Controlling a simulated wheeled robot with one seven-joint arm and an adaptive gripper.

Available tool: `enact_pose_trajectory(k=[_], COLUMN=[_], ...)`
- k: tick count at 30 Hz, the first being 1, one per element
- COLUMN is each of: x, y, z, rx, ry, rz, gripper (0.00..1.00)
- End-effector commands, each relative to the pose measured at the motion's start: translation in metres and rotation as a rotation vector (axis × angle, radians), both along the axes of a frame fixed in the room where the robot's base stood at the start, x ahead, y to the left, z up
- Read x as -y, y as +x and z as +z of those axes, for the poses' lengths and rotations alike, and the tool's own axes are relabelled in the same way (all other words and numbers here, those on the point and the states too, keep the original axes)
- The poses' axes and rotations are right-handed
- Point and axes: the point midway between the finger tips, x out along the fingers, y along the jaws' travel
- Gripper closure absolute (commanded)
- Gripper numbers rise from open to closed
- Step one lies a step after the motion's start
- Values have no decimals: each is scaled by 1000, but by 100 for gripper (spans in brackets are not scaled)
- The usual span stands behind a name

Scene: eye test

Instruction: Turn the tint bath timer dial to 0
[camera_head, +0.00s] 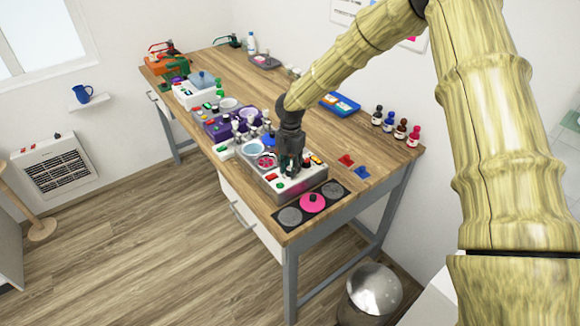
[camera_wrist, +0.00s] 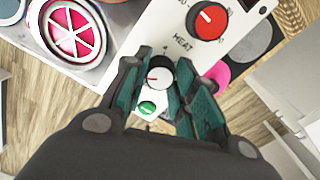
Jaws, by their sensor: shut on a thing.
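The timer dial (camera_wrist: 159,77) is a small round knob with a pale face and a dark rim. A short red mark on its face points left in the wrist view, and a "4" is printed just above it. My gripper (camera_wrist: 160,66) has its teal fingers on either side of the dial and is shut on it. In the head view my gripper (camera_head: 291,166) reaches down onto the white tint bath unit (camera_head: 291,197), hiding the dial. A green button (camera_wrist: 147,108) sits beside the dial. The other dial numbers are hidden or unreadable.
A red HEAT knob (camera_wrist: 208,22) is close to my right finger. A bath with pink dye (camera_wrist: 72,30) lies at upper left. A pink disc (camera_head: 313,202) lies on a dark mat in front of the unit. Dye bottles (camera_head: 400,128) stand at the table's right.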

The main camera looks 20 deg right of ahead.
Motion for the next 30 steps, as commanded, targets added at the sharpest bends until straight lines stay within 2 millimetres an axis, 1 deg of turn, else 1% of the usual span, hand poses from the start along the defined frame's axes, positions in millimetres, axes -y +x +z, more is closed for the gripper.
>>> enact_pose_trajectory(k=[5,6,9,17,21,26,30], x=[1,1,1,0,0,0,0], y=[1,1,0,0,1,1,1], z=[0,0,0,0,5,23,49], rx=[1,1,1,0,1,3,4], ry=[-1,-1,-1,0,0,1,1], rz=[-2,-2,-2,-1,-2,-3,-2], gripper=[97,68,50,50,50,50,50])
